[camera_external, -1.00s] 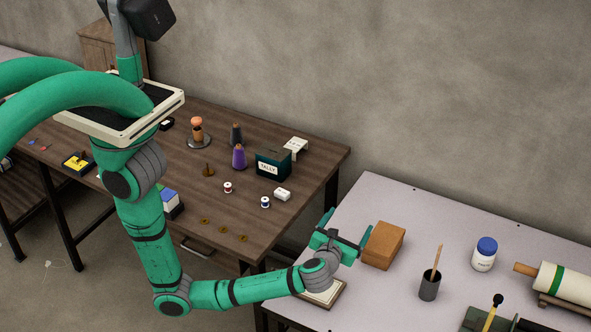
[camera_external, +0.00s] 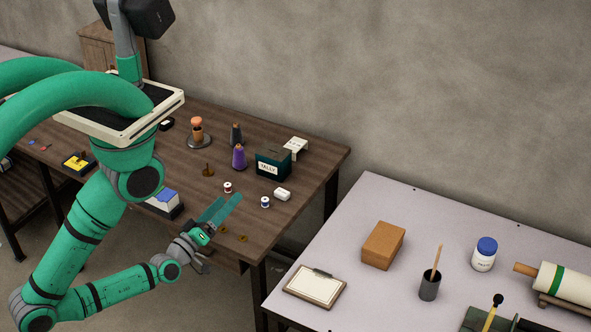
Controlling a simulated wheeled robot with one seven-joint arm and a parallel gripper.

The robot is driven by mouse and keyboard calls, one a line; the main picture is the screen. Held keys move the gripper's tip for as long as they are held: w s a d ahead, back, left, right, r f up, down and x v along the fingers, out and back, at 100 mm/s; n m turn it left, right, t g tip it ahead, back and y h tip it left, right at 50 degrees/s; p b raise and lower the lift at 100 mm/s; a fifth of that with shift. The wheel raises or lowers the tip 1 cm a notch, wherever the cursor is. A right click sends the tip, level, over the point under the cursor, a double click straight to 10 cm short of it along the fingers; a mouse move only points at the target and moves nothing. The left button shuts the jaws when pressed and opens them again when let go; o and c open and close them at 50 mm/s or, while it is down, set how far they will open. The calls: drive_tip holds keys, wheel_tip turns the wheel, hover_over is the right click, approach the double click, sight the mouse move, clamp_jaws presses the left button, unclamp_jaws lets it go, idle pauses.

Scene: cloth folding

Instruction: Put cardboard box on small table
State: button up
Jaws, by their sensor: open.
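The cardboard box (camera_external: 383,246) is a plain brown block. It rests flat on the pale grey table (camera_external: 345,215) at the right, between a clipboard and a dark cup. The pale table looks like the small table, though nothing marks it as such. My gripper (camera_external: 226,206) is open and empty, above the front edge of the dark wooden table. It is well to the left of the box and apart from it. The box shows whole, with nothing covering it.
On the pale table are the clipboard (camera_external: 315,287), the dark cup with a stick (camera_external: 430,286), a blue-lidded jar (camera_external: 484,254) and a roll (camera_external: 563,284). The wooden table (camera_external: 318,160) holds a tally box (camera_external: 272,164), spools and cones. A gap separates the tables.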

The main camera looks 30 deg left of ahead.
drive_tip(key=s+f+m+g+y, duration=0.1)
drive_tip(key=s+f+m+g, duration=0.1)
drive_tip(key=s, duration=0.3)
drive_tip(key=s+a+f+m+g+y, duration=0.1)
drive_tip(key=s+f+m+g, duration=0.2)
drive_tip(key=s, duration=0.3)
drive_tip(key=shift+s+m+y, duration=0.2)
drive_tip(key=shift+m+y, duration=0.2)
drive_tip(key=shift+m, duration=0.4)
